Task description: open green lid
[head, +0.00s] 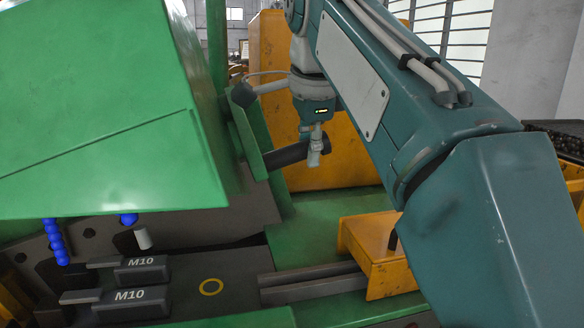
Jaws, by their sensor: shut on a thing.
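The green lid (95,110) fills the left of the head view. It stands tilted, with its lower edge well above the dark machine bed. A dark cylindrical handle (285,156) sticks out to the right from the green side panel beside the lid. My gripper (315,152) reaches down from above and is shut on this handle near its right end. My arm covers much of the right side and hides what is behind it.
Two dark blocks marked M10 (140,270) lie on the bed below the lid. Blue segmented hoses (56,242) hang under its edge. A yellow block (375,252) stands at lower right. A yellow panel (325,150) rises behind my gripper.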

